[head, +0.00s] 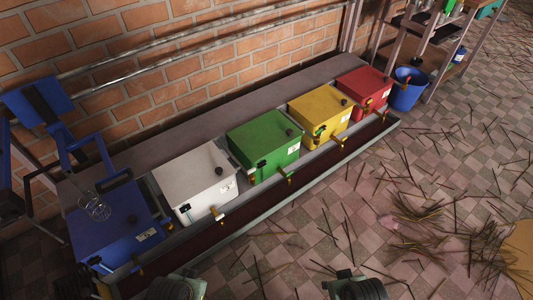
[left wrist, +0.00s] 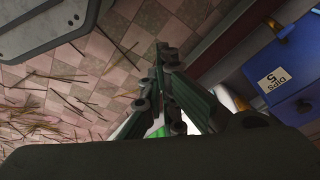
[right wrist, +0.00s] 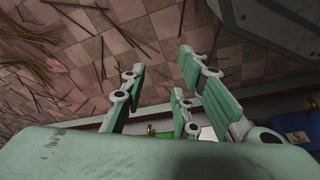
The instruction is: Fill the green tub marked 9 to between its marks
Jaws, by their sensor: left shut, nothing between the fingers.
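The green tub (head: 264,142) stands in the middle of a row of lidded tubs along the wall. It has a pale label (head: 293,148) whose number is too small to read, a dark knob on top and a brass tap (head: 289,179) at its front. Its marks and fill level cannot be made out. My left gripper (left wrist: 165,75) is shut and empty in the left wrist view, over the floor. My right gripper (right wrist: 160,75) has its fingers spread and holds nothing, also over the floor. Both are apart from the green tub.
White (head: 196,181), yellow (head: 319,110), red (head: 364,91) and blue (head: 112,228) tubs share the row. A clear glass vessel (head: 94,206) is on the blue tub. A blue bucket (head: 408,90) stands by a shelf. Sticks litter the tiled floor (head: 300,240).

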